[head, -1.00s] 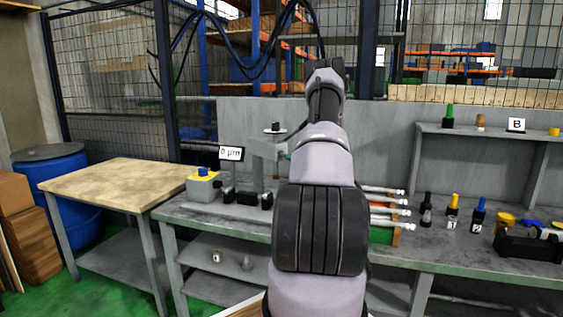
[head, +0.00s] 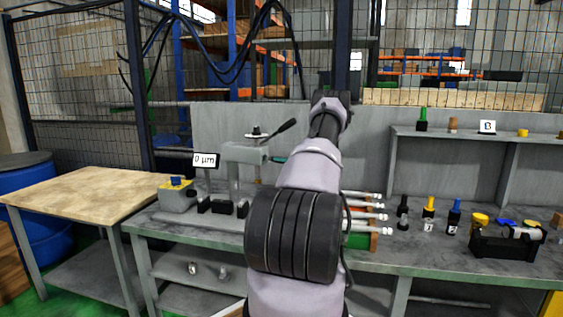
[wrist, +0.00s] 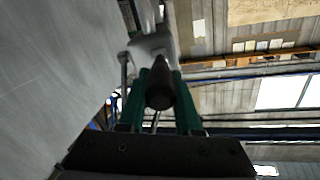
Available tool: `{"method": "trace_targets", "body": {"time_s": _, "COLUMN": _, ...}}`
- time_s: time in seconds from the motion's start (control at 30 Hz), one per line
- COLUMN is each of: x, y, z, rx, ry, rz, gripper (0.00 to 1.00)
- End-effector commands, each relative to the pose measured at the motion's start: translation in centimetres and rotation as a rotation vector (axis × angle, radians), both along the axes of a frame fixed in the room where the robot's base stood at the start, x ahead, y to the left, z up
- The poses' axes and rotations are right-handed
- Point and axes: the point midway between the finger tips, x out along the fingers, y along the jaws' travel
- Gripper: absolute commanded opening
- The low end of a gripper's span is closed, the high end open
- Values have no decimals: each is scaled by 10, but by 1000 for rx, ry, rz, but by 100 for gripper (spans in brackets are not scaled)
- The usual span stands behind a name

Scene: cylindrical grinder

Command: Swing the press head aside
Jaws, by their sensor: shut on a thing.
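The press (head: 233,177) is a grey column with a grey head (head: 243,154) across its top, on the bench left of my arm. A black lever (head: 287,126) slants up to the right above the head. A teal fingertip of my gripper (head: 279,159) shows beside the head's right end; my arm hides the rest. In the wrist view, the two green fingers of my gripper (wrist: 160,103) are shut on a dark rounded handle (wrist: 160,92). Behind it a grey block (wrist: 150,48) shows, probably part of the press head.
A "0 µm" display (head: 206,160) and a yellow-grey box (head: 177,194) stand left of the press. A wooden-topped table (head: 80,190) stands at left.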

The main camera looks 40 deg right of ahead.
Motion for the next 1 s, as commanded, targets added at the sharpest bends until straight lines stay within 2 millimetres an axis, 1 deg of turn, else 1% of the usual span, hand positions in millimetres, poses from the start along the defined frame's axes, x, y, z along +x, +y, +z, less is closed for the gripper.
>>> {"method": "trace_targets", "body": {"time_s": 0.1, "x": 2, "y": 0, "z": 1, "rx": 3, "ry": -2, "rz": -3, "gripper": 0}}
{"method": "trace_targets", "body": {"time_s": 0.13, "x": 2, "y": 0, "z": 1, "rx": 4, "ry": -3, "rz": -3, "gripper": 37}}
{"method": "trace_targets", "body": {"time_s": 0.17, "x": 2, "y": 1, "z": 1, "rx": 3, "ry": -2, "rz": -3, "gripper": 48}}
{"method": "trace_targets", "body": {"time_s": 0.2, "x": 2, "y": 1, "z": 1, "rx": 3, "ry": -2, "rz": -2, "gripper": 63}}
{"method": "trace_targets", "body": {"time_s": 0.47, "x": 1, "y": 0, "z": 1, "rx": 2, "ry": -1, "rz": -2, "gripper": 63}}
{"method": "trace_targets", "body": {"time_s": 0.57, "x": -3, "y": -2, "z": 1, "rx": 2, "ry": -2, "rz": -3, "gripper": 63}}
{"method": "trace_targets", "body": {"time_s": 0.67, "x": -14, "y": -8, "z": 0, "rx": 3, "ry": -1, "rz": -5, "gripper": 63}}
{"method": "trace_targets", "body": {"time_s": 1.0, "x": -73, "y": -36, "z": 1, "rx": 3, "ry": -2, "rz": -4, "gripper": 63}}
